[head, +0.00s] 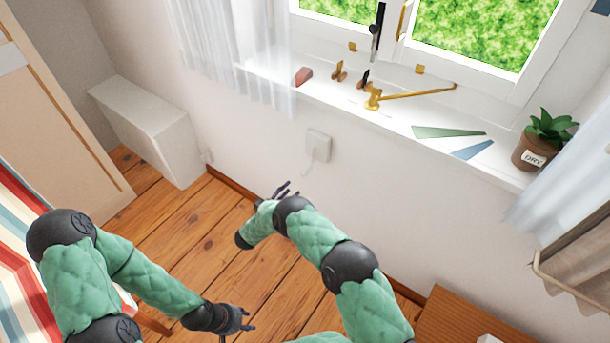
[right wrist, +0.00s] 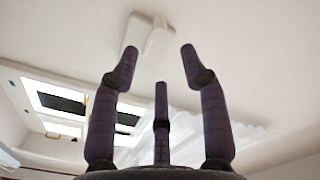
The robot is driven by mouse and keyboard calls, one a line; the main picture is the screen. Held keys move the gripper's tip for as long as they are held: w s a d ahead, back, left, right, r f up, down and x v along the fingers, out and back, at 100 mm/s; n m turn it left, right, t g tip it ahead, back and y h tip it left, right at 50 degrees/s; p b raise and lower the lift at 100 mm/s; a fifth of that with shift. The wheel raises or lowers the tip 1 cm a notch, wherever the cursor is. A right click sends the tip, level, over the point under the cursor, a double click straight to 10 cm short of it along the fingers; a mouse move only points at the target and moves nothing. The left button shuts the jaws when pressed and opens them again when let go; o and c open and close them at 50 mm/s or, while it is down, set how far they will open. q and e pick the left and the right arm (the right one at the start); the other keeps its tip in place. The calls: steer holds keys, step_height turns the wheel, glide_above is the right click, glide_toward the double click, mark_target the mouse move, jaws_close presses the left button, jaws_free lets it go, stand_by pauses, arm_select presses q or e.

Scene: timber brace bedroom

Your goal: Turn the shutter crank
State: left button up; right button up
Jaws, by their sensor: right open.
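A white wall fitting (head: 318,146) sits below the windowsill, with a thin pale part hanging from its lower left. I take it for the shutter crank, but its handle is too small to make out. The white fitting (right wrist: 147,37) also shows in the right wrist view, beyond the fingertips. My right gripper (head: 281,189) is below and left of it in the head view. In the right wrist view the right gripper (right wrist: 158,62) is open and empty, apart from the fitting. My left gripper (head: 248,319) is low over the floor, fingers apart and empty.
The windowsill (head: 505,173) holds brass hardware (head: 373,96), a red block (head: 303,76), green (head: 448,132) and blue (head: 473,150) flat pieces, and a potted plant (head: 532,150). A white cabinet (head: 150,125) stands left. A wooden table (head: 455,320) is lower right.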

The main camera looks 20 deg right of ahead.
mark_target(305, 174)
steer(key=b+x, duration=0.3)
steer(key=x, duration=0.7)
steer(key=shift+w+d, duration=0.2)
steer(key=shift+d, duration=0.1)
jaws_close()
